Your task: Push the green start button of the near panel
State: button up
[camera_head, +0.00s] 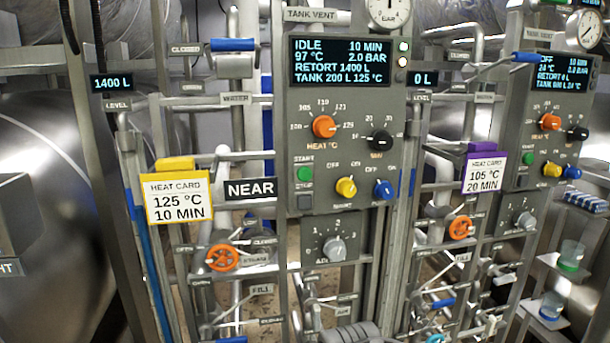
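The near panel (298,120) is a grey upright box in the middle, with the black NEAR sign (250,188) at its left. The green start button (304,174) sits on its lower left face under the label START. A grey square button (305,201) is just below it. The panel's screen (340,62) reads IDLE, 10 MIN, 97 °C, 2.0 BAR, RETORT 1400 L, TANK 200 L 125 °C. Nothing covers the green button. My gripper's fingers are not visible. A grey ribbed shape at the bottom edge may be part of my arm; I cannot tell.
Orange (324,127), black (379,140), yellow (346,187) and blue (383,189) knobs share the panel. A yellow-edged heat card (177,197) hangs left. A second panel (510,165) with its own green button (522,169) stands right. Pipes and an orange handwheel (222,257) lie around.

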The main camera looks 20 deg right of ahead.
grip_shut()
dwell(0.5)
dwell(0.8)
